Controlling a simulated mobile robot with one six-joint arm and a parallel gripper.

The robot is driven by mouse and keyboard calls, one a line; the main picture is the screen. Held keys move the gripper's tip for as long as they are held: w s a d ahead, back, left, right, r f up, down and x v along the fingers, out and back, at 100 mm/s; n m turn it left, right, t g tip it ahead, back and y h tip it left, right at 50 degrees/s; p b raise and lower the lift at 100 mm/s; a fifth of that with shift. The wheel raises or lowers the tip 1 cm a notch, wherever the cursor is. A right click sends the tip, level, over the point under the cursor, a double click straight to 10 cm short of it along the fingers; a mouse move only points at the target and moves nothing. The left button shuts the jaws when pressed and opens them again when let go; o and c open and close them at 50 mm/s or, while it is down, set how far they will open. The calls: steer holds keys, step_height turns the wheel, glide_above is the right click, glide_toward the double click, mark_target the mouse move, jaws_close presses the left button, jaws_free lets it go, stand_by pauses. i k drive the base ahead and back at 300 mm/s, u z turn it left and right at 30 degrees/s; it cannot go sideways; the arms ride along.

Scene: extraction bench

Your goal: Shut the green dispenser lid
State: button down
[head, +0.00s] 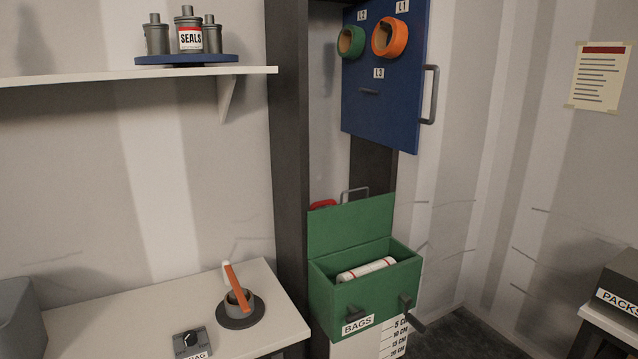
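The green dispenser (325,292) is mounted low on the dark post, with a "BAGS" label on its front. Its green lid (350,224) stands up, open, at the back edge of the box. A white roll with red bands (366,270) lies inside. A dark crank handle (410,312) sticks out at the front right, and a dark knob or latch (355,313) is on the front. My gripper is not in view.
A blue panel door (375,120) with a grey handle hangs open above the dispenser. A white bench (110,310) at lower left holds a round holder with an orange-handled tool (236,285). A box marked "PACKS" (622,280) stands at right.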

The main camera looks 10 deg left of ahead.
mark_target(332, 229)
steer(key=z, duration=0.35)
steer(key=k, duration=0.2)
steer(key=u, duration=2.45)
steer(key=k, duration=0.65)
steer(key=z, duration=0.3)
steer(key=i, duration=1.65)
steer(key=u, duration=0.2)
